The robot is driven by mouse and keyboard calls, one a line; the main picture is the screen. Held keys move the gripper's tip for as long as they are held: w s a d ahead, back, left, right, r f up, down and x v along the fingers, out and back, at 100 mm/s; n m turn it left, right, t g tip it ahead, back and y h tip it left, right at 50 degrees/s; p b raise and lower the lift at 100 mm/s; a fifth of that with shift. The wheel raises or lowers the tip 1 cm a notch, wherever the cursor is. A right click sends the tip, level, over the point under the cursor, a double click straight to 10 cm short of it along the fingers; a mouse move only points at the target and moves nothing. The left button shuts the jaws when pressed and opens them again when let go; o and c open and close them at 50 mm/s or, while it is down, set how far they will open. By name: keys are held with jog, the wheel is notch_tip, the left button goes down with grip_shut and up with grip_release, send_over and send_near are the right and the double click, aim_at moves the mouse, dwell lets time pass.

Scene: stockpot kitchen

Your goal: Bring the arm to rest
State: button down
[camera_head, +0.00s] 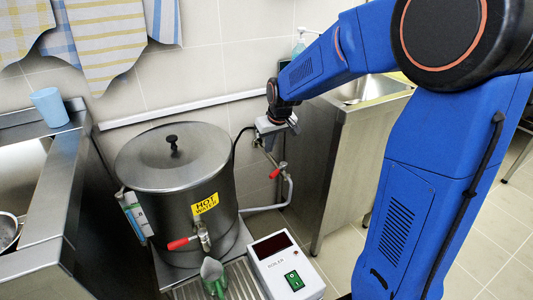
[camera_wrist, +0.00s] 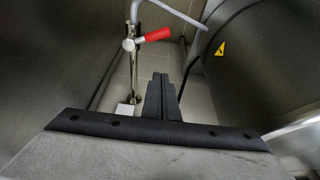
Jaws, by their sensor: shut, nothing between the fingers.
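My blue arm reaches in from the right in the head view, and its end is raised near the wall between the pot and the sink unit. My gripper (camera_wrist: 161,98) shows in the wrist view with its two dark fingers together and nothing between them. In that view it is in front of a pipe valve with a red handle (camera_wrist: 152,36), and I see no contact. The red-handled pipe valve also shows in the head view (camera_head: 278,171), below my arm's end. The fingers themselves are hard to make out in the head view.
A lidded steel pot (camera_head: 175,190) labelled hot water stands left of my arm. A boiler control box (camera_head: 284,268) and a green-handled scoop (camera_head: 213,275) are before it. A steel sink unit (camera_head: 335,160) stands behind my arm. A blue cup (camera_head: 50,107) is on the left ledge.

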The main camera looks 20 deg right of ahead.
jog(key=shift+s+d+r, duration=0.1)
jog(key=shift+s+r, duration=0.05)
jog(key=shift+r, duration=0.2)
jog(key=c, duration=1.7)
grip_release()
